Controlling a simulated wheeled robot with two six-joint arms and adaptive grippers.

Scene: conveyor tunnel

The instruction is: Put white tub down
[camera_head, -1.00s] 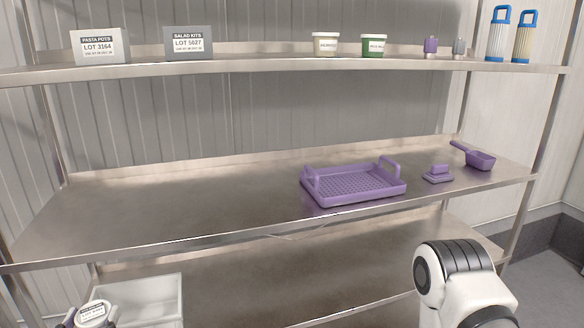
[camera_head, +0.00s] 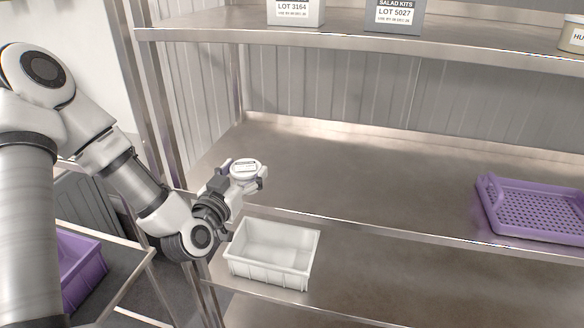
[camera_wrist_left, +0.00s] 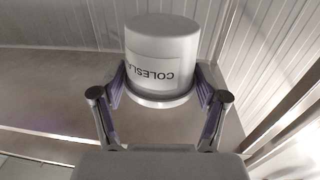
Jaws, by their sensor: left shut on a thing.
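The white tub (camera_head: 245,167) has a pale lid with a label and is in my left gripper (camera_head: 243,180). In the left wrist view the tub (camera_wrist_left: 162,50) shows part of an inverted label, "COLESL". The purple finger pads of my left gripper (camera_wrist_left: 160,100) are shut on its two sides. In the head view the tub is held at the left front part of the middle shelf (camera_head: 350,175). I cannot tell whether it touches the shelf. My right gripper is not in view.
The middle shelf is bare between the tub and a purple perforated tray (camera_head: 530,215) at the right. A white bin (camera_head: 262,270) stands on the lower shelf below the tub. A shelf post (camera_head: 160,110) rises at left. A purple crate (camera_head: 85,275) is at lower left.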

